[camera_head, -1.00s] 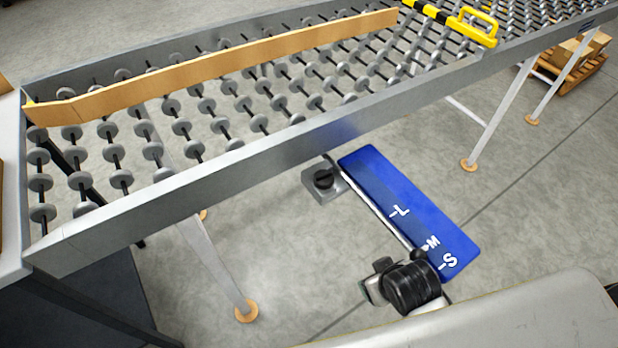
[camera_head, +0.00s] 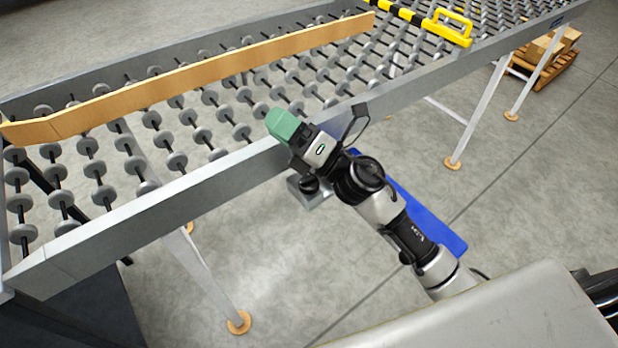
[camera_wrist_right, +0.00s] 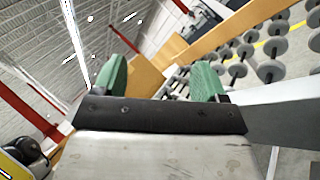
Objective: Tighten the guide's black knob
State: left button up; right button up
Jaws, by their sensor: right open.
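The black knob (camera_head: 309,184) sits on a grey block below the conveyor's near rail, beside the blue scale plate (camera_head: 430,222). My right gripper (camera_head: 282,124) has green fingertips and is above and left of the knob, over the near rail. Its arm covers part of the knob and much of the blue plate, including the size marks. In the right wrist view the two green fingers (camera_wrist_right: 160,80) are spread apart with nothing gripped between them. My left gripper is not in view.
The wheel conveyor's near grey rail (camera_head: 180,213) runs close under my right gripper. A long wooden guide board (camera_head: 190,75) stands on the wheels. A yellow handle (camera_head: 448,28) is at the far right. Floor between the conveyor legs is clear.

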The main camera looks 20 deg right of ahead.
jog(key=a+n+g+y, duration=0.3)
jog(key=a+n+g, duration=0.1)
jog(key=n+g, duration=0.6)
jog(key=n+g+h, duration=0.7)
jog(key=n+h, duration=0.5)
jog(key=h, duration=0.3)
send_near(309, 179)
jog(key=p+x, duration=0.1)
jog(key=x, duration=0.9)
jog(key=shift+f, duration=0.1)
jog(key=c, duration=0.9)
jog(key=shift+o, duration=0.2)
